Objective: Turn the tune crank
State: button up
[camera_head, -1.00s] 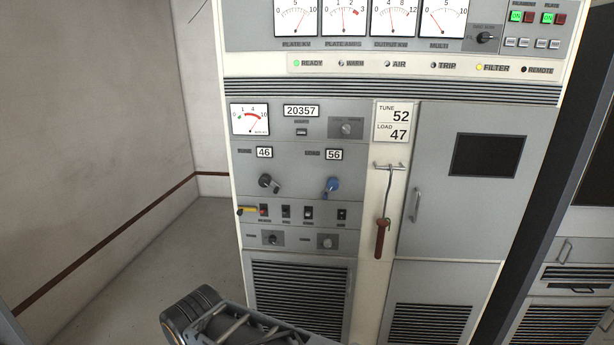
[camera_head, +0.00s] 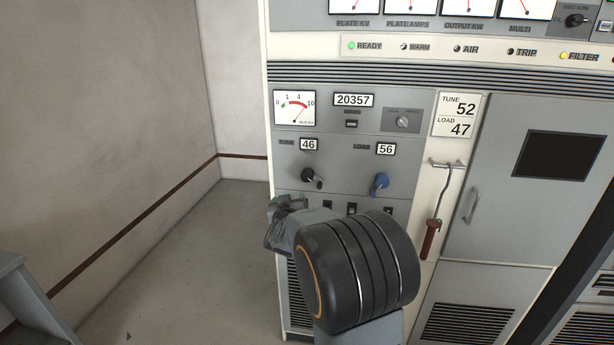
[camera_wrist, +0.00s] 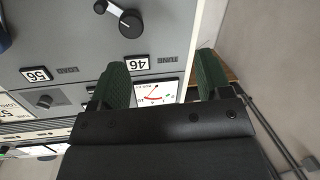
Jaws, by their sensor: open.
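The tune crank (camera_head: 312,179) is a black knob with a small handle on the grey panel, below the tune counter (camera_head: 308,145) reading 46. In the head view my arm covers the lower panel and mostly hides the gripper.
A blue load crank (camera_head: 380,184) sits right of the tune crank, under the load counter (camera_head: 386,149) reading 56. A placard (camera_head: 458,114) shows TUNE 52, LOAD 47. A red-handled lever (camera_head: 432,230) hangs farther right. Open floor (camera_head: 200,270) lies left of the cabinet.

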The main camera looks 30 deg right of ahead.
aim_at(307, 179)
jog(key=w+d+h+p, duration=0.1)
jog(key=w+d, duration=0.2)
jog(key=d, duration=0.1)
jog(key=w+d+h+p, duration=0.1)
jog(key=w+d, duration=0.2)
jog(key=d, duration=0.1)
jog(key=w+d+m+h+p, duration=0.1)
jog(key=w+d, duration=0.2)
jog(key=d, duration=0.2)
jog(key=shift+w+r+g, duration=0.2)
jog(key=shift+w+g, duration=0.1)
jog(key=shift+g, duration=0.1)
